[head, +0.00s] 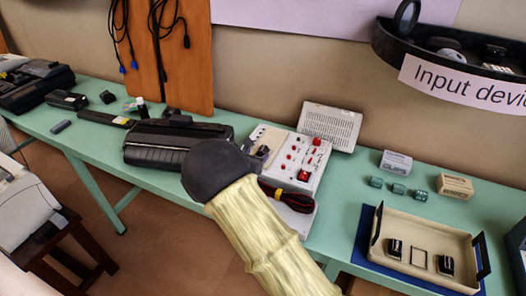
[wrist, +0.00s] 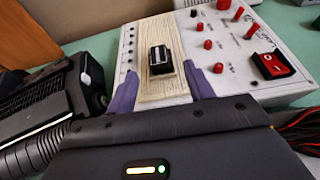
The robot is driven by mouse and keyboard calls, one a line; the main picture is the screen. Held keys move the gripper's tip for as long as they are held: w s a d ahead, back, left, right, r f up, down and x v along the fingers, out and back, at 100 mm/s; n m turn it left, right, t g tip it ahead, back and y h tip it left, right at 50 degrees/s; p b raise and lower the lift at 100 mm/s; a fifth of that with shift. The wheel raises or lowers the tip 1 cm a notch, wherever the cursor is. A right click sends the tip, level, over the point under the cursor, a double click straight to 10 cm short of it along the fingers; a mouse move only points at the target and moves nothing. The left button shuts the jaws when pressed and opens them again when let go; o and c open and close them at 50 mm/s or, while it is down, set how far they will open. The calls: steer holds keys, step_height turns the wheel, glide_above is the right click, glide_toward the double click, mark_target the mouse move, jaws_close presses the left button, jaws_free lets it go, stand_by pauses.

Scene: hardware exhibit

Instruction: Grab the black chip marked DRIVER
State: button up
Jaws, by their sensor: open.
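A small black chip (wrist: 160,61) with a pale patch on top sits on a tan wood-grained block (wrist: 161,91) on the white panel (wrist: 205,80) with red knobs. Its marking is too small to read, so I cannot tell if it says DRIVER. My gripper (wrist: 163,88) is open and empty, its two purple fingers on either side of the block, with the chip slightly beyond the fingertips. In the head view the chip (head: 262,150) shows just right of my dark wrist, which hides the fingers. Two more dark chips (head: 394,247) (head: 445,265) sit in the beige tray at right.
A red switch (wrist: 273,66) stands on the panel to the right. A black printer-like machine (head: 165,145) is close on the left. The beige tray (head: 425,222) stands farther right, past some clear green table.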

mark_target(261, 152)
steer(key=p+x, duration=0.1)
steer(key=x, duration=0.4)
steer(key=shift+a+f, duration=0.1)
steer(key=shift+f, duration=0.1)
stand_by(0.4)
steer(key=c, duration=1.1)
